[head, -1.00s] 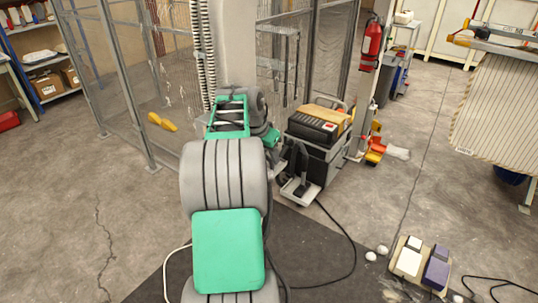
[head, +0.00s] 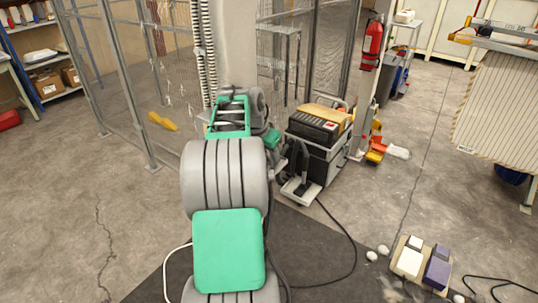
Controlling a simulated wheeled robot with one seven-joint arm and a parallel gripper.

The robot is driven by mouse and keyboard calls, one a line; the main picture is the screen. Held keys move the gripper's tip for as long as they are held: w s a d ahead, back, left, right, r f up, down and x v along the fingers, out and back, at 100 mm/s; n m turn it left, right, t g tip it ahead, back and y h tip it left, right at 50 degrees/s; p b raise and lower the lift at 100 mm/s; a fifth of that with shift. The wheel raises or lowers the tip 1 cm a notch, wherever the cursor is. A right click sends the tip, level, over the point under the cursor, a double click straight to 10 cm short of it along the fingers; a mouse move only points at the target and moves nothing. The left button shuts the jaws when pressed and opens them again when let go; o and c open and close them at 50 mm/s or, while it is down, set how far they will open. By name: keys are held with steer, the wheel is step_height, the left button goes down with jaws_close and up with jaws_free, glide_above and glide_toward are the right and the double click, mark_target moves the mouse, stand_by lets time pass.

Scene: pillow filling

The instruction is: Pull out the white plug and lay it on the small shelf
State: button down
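My grey and green arm reaches forward from the bottom middle. My gripper (head: 281,161), at its far end, is a small dark shape left of the black machine, mostly hidden by the arm. Its fingers cannot be made out. A white, rounded piece (head: 398,152) sticks out to the right of an orange, red and yellow fitting (head: 376,150) by the post. It may be the white plug, but it is too small to be sure. A small light grey plate (head: 301,191) sits low in front of the machine. I cannot tell whether it is the small shelf.
The black machine (head: 318,128) with a tan top stands right of my arm. A fire extinguisher (head: 372,45) hangs on the post. A black cable (head: 345,262) crosses the dark mat. A pedal unit (head: 420,262) lies at lower right, near two white balls (head: 378,252). Mesh fencing stands behind.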

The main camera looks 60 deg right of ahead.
steer(key=c, duration=0.8)
jaws_free()
steer(key=shift+c, duration=0.2)
steer(key=shift+o, duration=0.6)
steer(key=o, duration=0.3)
steer(key=shift+f, duration=0.1)
steer(key=shift+o, duration=1.1)
steer(key=shift+s, duration=0.1)
